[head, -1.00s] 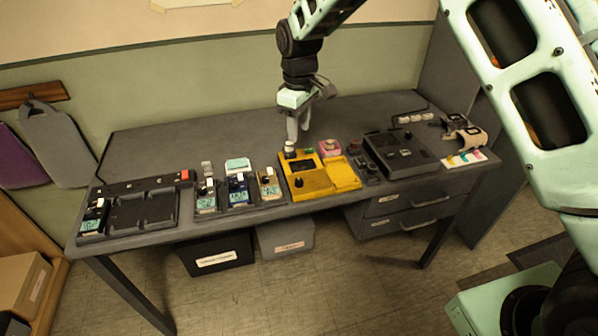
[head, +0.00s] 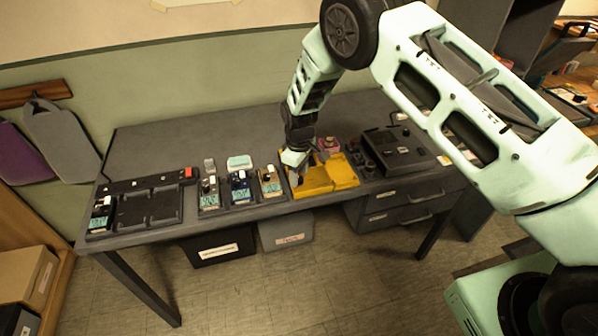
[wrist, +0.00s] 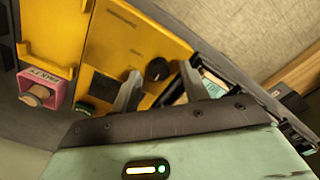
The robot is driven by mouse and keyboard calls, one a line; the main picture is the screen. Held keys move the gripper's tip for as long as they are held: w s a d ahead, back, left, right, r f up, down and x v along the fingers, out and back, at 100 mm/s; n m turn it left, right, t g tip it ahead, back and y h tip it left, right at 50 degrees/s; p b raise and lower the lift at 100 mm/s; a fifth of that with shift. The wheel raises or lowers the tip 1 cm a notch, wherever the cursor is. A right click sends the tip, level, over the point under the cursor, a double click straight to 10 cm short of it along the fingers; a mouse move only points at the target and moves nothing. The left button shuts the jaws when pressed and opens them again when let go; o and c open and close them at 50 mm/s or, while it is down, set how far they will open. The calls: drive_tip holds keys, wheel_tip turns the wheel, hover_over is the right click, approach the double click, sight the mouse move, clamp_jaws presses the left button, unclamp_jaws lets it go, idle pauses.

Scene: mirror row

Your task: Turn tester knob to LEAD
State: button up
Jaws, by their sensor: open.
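The yellow tester (head: 335,180) lies near the front edge of the grey bench, right of the three small meters. It also fills the upper left of the wrist view (wrist: 125,45). Its black round knob (wrist: 157,69) shows between the two fingertips of my gripper (wrist: 160,71). The fingers are apart, with a gap on each side of the knob, and hold nothing. I cannot tell how far above the knob the tips are. In the head view my gripper (head: 295,168) points down over the tester's left part and hides the knob. The LEAD mark is not readable.
Small meters (head: 240,190) stand close left of the tester. A pink box (wrist: 47,88) with an object in it sits behind the tester. A dark grey unit (head: 398,148) stands to the right. An empty black tray (head: 150,208) lies at the left.

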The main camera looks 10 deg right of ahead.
drive_tip(key=shift+f, duration=0.45)
drive_tip(key=shift+c, duration=0.4)
clamp_jaws()
